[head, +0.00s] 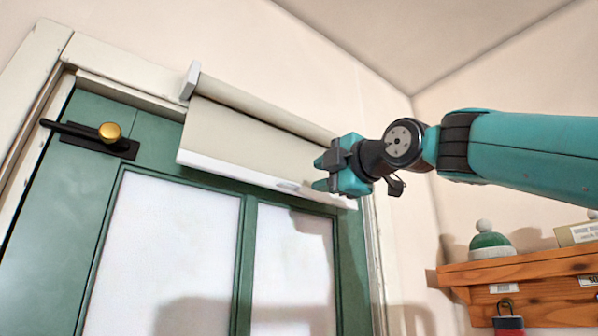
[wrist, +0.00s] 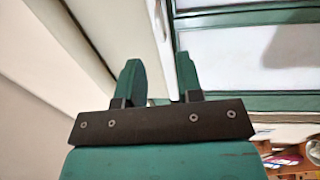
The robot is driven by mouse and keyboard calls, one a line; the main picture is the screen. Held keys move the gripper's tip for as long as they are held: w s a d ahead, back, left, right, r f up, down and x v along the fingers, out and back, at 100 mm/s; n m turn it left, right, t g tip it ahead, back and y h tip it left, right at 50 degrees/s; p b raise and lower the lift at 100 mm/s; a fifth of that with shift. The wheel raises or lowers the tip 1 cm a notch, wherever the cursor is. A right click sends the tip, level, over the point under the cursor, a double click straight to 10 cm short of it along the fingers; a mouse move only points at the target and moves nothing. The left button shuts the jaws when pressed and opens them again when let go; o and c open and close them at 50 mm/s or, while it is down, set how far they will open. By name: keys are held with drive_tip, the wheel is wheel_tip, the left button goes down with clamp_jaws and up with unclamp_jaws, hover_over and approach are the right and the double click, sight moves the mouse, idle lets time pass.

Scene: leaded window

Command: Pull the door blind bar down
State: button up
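The door blind (head: 245,137) is a cream roller blind at the top of a green door, lowered a short way. Its white bar (head: 225,168) runs along the lower edge, with a small grey oval mark near the middle. My gripper (head: 319,173) is in front of the bar's right part, fingers pointing left in the head view. In the wrist view the two green fingers (wrist: 157,62) stand apart, with a gap between them. The white bar (wrist: 160,22) shows beyond and in line with that gap. I cannot tell whether a finger touches it.
The green door (head: 150,180) has frosted panes and a black handle with a gold knob (head: 110,132) at upper left. A wooden shelf (head: 520,270) with a green and white knit hat (head: 490,241) is at lower right. Open room lies below the gripper.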

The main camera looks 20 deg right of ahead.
sight(295, 185)
drive_tip(key=p+x, duration=0.3)
drive_tip(key=x, duration=0.5)
drive_tip(key=shift+r+p, duration=0.1)
drive_tip(key=shift+p, duration=0.3)
clamp_jaws()
